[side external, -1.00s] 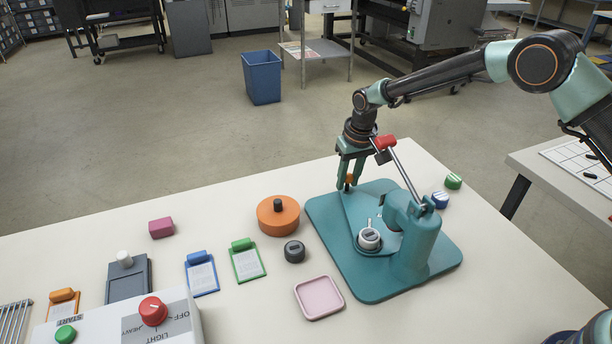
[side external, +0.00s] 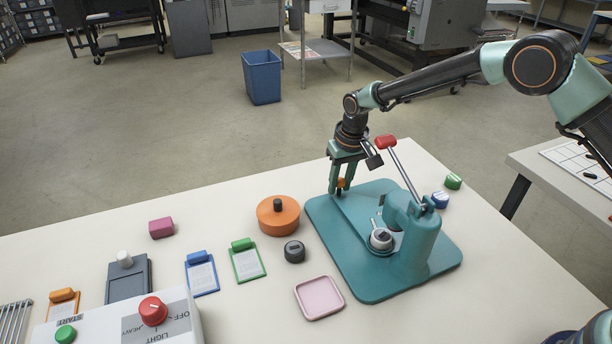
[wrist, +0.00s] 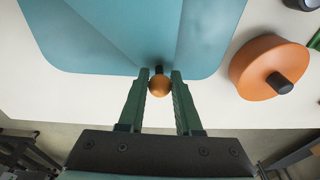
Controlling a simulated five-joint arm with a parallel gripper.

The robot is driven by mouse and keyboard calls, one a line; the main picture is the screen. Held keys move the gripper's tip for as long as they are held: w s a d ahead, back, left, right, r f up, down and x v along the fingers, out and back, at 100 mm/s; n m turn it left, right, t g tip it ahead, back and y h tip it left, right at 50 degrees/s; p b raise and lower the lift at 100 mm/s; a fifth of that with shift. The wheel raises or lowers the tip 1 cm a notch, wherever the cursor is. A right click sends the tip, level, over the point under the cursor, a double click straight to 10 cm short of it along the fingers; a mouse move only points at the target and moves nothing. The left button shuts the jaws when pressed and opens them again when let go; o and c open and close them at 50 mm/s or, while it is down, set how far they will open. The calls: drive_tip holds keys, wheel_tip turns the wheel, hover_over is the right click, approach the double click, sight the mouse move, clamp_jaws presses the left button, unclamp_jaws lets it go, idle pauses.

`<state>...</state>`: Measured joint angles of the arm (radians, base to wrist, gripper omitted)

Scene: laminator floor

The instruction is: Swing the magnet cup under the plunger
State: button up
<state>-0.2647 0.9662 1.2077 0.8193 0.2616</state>
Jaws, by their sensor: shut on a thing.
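The teal press (side external: 420,245) stands on a flat teal base at the table's right, its lever with a red grip (side external: 386,142) raised. A swing arm lies over the base, with an orange knob (side external: 341,182) at its far end. The pale round magnet cup (side external: 381,239) sits at its near end, close against the column. The plunger is not clear; the press head hides it. My gripper (side external: 337,188) is shut on the knob at the base's far left edge. The wrist view shows the knob (wrist: 159,86) between both fingers.
An orange round box (side external: 272,220) with a dark knob, a dark grey disc (side external: 294,251) and a pink tray (side external: 319,298) lie left of the base. Clipboards and a control box are further left.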

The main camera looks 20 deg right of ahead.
drive_tip(key=shift+s+a, duration=0.1)
drive_tip(key=shift+a, duration=0.1)
drive_tip(key=shift+s+a, duration=0.25)
drive_tip(key=shift+a, duration=0.25)
drive_tip(key=shift+s+a, duration=0.1)
drive_tip(key=shift+a, duration=0.05)
drive_tip(key=shift+s+a, duration=0.3)
drive_tip(key=shift+a, duration=0.05)
drive_tip(key=shift+o, duration=0.2)
drive_tip(key=o, duration=0.4)
drive_tip(key=shift+a, duration=0.1)
drive_tip(key=shift+r, duration=0.1)
drive_tip(key=shift+r, duration=2.95)
